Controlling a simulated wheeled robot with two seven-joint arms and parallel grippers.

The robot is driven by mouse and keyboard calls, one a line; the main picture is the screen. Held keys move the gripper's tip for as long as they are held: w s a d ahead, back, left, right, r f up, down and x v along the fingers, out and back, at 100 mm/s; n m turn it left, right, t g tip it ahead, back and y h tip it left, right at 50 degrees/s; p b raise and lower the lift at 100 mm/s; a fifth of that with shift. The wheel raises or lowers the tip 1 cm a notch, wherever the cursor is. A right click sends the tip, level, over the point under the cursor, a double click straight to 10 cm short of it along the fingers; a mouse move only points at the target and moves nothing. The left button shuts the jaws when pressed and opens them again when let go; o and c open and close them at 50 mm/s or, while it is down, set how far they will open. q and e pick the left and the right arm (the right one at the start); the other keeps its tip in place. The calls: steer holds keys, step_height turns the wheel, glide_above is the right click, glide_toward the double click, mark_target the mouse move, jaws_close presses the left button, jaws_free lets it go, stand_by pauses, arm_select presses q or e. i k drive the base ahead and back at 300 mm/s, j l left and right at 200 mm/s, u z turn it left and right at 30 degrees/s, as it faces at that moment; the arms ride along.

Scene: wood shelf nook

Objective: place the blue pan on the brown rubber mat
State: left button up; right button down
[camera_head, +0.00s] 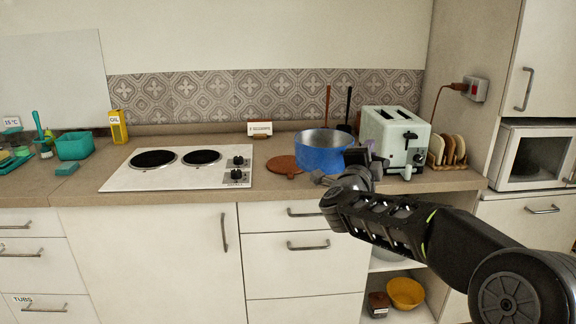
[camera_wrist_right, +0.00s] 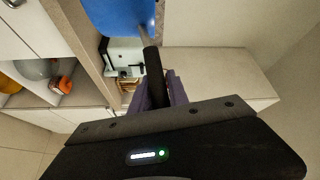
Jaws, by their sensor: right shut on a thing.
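The blue pan (camera_head: 318,158) is upright near the middle of the counter in the head view. My right gripper (camera_head: 369,156) is shut on its black handle, at the pan's right. In the right wrist view the pan (camera_wrist_right: 118,14) is at the top, with its handle (camera_wrist_right: 152,68) between the purplish fingers of my right gripper (camera_wrist_right: 161,90). The brown round mat (camera_head: 282,165) lies on the counter just left of the pan, which hides its right part. I cannot tell whether the pan touches the counter or mat. My left gripper is not in view.
A white two-plate hob (camera_head: 175,184) is left of the mat. A pale green toaster (camera_head: 392,127) and a rack of bread slices (camera_head: 449,150) stand right of the pan. A small sign (camera_head: 260,129) stands behind the mat. The counter's front edge is close below the pan.

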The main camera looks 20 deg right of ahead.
mark_target(298, 168)
steer(key=i, duration=1)
